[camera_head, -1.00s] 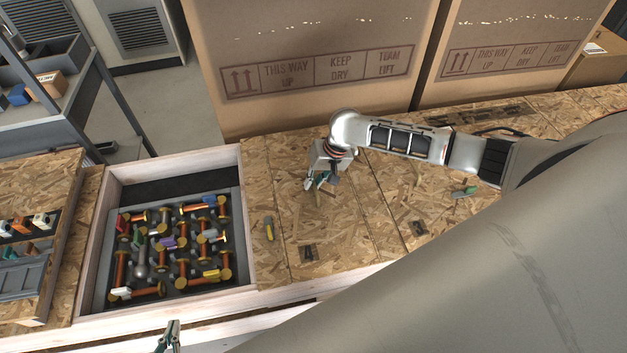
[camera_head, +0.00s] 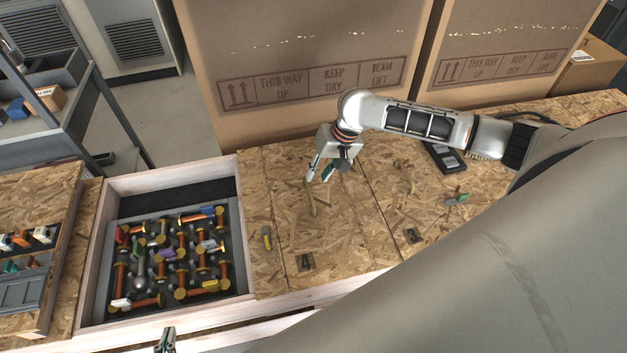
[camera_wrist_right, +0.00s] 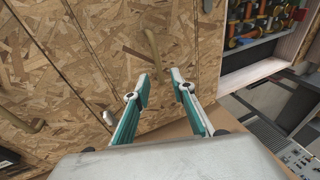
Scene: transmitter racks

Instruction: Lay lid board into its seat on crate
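The lid board (camera_head: 335,225) is an OSB panel lying flat on the crate (camera_head: 98,245), right of the open tray section, with thin seams along its sides. Whether it sits fully down in its seat I cannot tell. Its slim brown handle (camera_head: 312,198) stands on the panel and shows in the right wrist view (camera_wrist_right: 152,45). My right gripper (camera_head: 322,172) hovers above the panel near the handle. In the wrist view its fingers (camera_wrist_right: 160,85) are apart, with nothing between them and the handle ahead of the tips. My left gripper (camera_head: 165,338) is partly seen at the bottom edge.
The open section holds a grey tray (camera_head: 236,230) of orange spools and coloured parts. Another OSB board (camera_head: 45,185) with connectors lies at left. Large cardboard boxes (camera_head: 310,45) stand behind the crate. A dark device (camera_head: 445,158) lies on the boards at right.

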